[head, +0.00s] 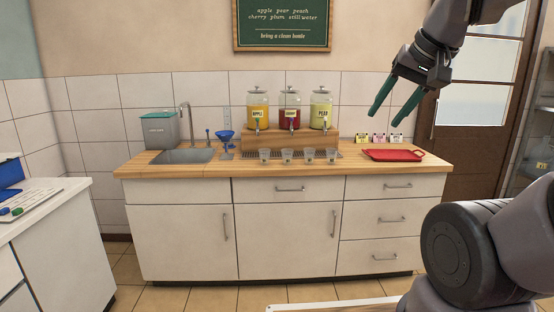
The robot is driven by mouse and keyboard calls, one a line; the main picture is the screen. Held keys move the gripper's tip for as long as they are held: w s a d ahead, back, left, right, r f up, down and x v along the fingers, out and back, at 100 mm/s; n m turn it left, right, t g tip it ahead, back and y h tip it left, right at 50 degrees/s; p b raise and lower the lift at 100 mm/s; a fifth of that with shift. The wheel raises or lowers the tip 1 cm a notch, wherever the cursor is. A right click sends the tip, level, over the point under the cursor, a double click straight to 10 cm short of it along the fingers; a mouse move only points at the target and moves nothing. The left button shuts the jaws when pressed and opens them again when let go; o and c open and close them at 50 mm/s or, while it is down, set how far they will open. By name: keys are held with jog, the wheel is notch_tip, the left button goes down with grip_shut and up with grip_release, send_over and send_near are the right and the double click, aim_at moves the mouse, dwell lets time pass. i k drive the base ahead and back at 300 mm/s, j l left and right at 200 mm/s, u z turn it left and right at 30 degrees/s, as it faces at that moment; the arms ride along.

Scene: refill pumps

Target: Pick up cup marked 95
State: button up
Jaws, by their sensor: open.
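Several small clear cups stand in a row along the front of the counter, below the drink dispensers. From left to right they include a first cup (264,156), a second cup (287,156), a third cup (309,156) and one more at the right end (332,156). Their markings are too small to read, so I cannot tell which is marked 95. My gripper (391,101) is at the upper right, raised above the counter and apart from the cups. Its two green fingers are spread open and empty, pointing down and left.
Dispensers labelled apple (257,110), cherry (290,110) and pear (321,110) stand on a wooden stand (310,143) behind the cups. A red tray (393,155) lies right, small cards (379,138) behind it. A sink (182,156) and blue funnel (226,137) are left.

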aim_at(264, 154)
jog(key=i+j+z, duration=0.1)
jog(key=j, duration=0.25)
jog(key=i+j, duration=0.3)
jog(key=i+j+z, duration=0.15)
jog(key=j, duration=0.25)
jog(key=i+j+z, duration=0.1)
jog(key=j, duration=0.25)
jog(key=i+j+z, duration=0.1)
jog(key=j, duration=0.3)
jog(key=i+j, duration=0.25)
jog(key=j, duration=0.15)
jog(key=i+j+z, duration=0.15)
jog(key=j, duration=0.2)
jog(key=i+j, duration=0.15)
jog(key=i, duration=0.15)
